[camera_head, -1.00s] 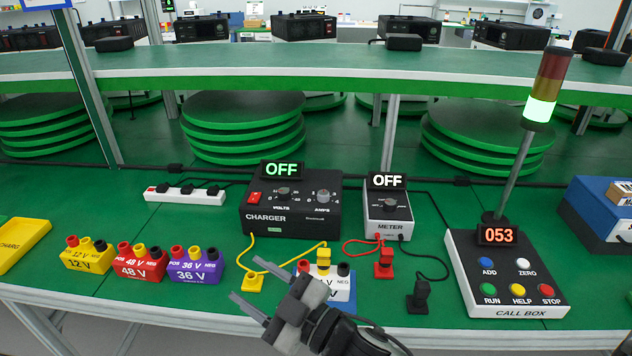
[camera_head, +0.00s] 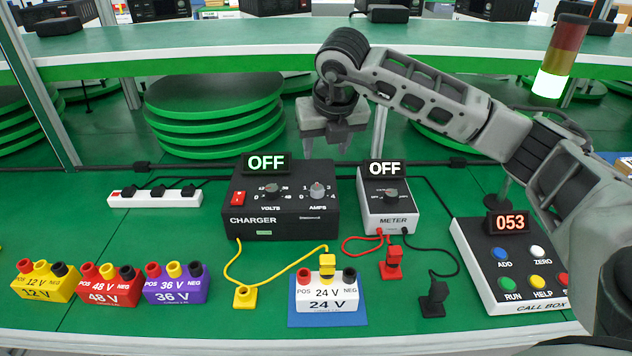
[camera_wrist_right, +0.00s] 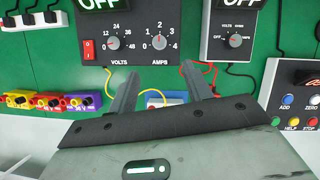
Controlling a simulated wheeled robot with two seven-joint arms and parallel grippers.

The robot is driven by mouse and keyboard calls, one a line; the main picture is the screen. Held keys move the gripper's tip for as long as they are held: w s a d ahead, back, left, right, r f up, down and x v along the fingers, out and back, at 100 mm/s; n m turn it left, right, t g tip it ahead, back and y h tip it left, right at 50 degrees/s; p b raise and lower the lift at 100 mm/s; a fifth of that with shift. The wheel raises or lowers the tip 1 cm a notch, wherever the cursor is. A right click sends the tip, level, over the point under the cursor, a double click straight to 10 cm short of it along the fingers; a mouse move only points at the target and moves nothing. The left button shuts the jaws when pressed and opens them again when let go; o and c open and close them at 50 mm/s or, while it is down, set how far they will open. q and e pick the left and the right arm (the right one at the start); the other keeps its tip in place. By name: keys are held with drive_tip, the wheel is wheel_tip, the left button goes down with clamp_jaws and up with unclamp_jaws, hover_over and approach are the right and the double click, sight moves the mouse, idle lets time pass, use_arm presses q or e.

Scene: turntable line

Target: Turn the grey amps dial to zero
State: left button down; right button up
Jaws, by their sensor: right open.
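The grey amps dial (camera_head: 317,190) is the right-hand knob on the sloped front of the black charger (camera_head: 280,226). In the right wrist view the amps dial (camera_wrist_right: 159,42) sits inside a scale from 0 to 4; its exact setting is too small to read. The charger display (camera_head: 266,163) reads OFF. My right gripper (camera_head: 335,138) is open and empty, fingers pointing down, raised above the charger's back edge and apart from the dial. In the right wrist view its spread fingers (camera_wrist_right: 161,88) appear below the dial. My left gripper is not in view.
The volts dial (camera_head: 272,188) and red switch (camera_head: 239,198) are left of the amps dial. The meter (camera_head: 388,213) stands close on the right. A green shelf (camera_head: 250,62) runs behind. Battery blocks, yellow, red and black plugs, and a call box (camera_head: 510,262) are in front.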

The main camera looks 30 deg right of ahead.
sight(318, 187)
drive_tip(key=p+x, duration=0.1)
drive_tip(key=x, duration=1.3)
drive_tip(key=shift+a+f, duration=0.15)
drive_tip(key=shift+f, duration=0.05)
drive_tip(key=c, duration=1)
